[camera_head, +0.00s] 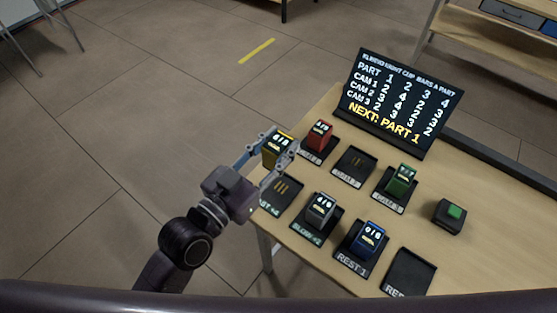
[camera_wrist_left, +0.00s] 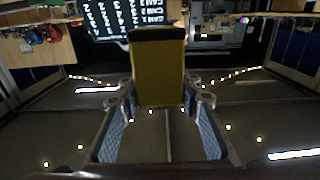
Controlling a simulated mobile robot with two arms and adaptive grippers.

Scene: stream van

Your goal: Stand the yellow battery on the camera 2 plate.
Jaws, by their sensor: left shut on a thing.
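The yellow battery (camera_head: 276,154) is held between the fingers of my left gripper (camera_head: 282,147), roughly upright, at the table's left edge. It shows in the left wrist view (camera_wrist_left: 158,75) with a dark top, between both fingers (camera_wrist_left: 162,98). The middle back-row plate (camera_head: 354,163), whose label looks like camera 2, is dark and empty, to the right of the battery. The red battery (camera_head: 319,134) stands on the plate between them. The green battery (camera_head: 401,179) stands on the plate at the right of that row. My right gripper is not in view.
In the front row, the left plate (camera_head: 280,194) looks empty, the grey battery (camera_head: 320,208) and blue battery (camera_head: 368,237) stand on plates, and the right plate (camera_head: 410,272) is empty. A sign (camera_head: 400,100) stands behind. A green button box (camera_head: 450,215) sits at the right.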

